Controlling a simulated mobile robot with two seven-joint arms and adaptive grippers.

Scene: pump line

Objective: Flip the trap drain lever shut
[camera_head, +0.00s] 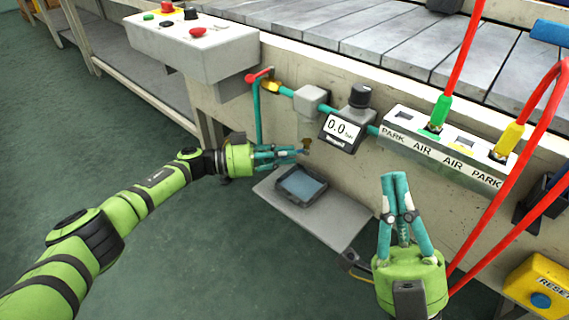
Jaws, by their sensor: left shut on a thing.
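The trap looks like the small grey block (311,99) on the teal pipe along the conveyor's side wall. A small brass fitting (307,142) sits below it. A small blue piece, which looks like the drain lever (304,151), shows at the fitting's lower end. My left gripper (298,152) reaches in from the left and is shut on this lever. The fingertips hide part of it, so its exact angle is hard to tell. My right gripper (394,177) points up at the lower right, its fingers together and empty, apart from the pipe line.
A gauge reading 0.0 (342,131) and a PARK/AIR panel (441,149) with red hoses stand to the right. A tray with a dark pad (302,185) lies below the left gripper. A red-handled valve (259,75) and button box (190,45) are upper left.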

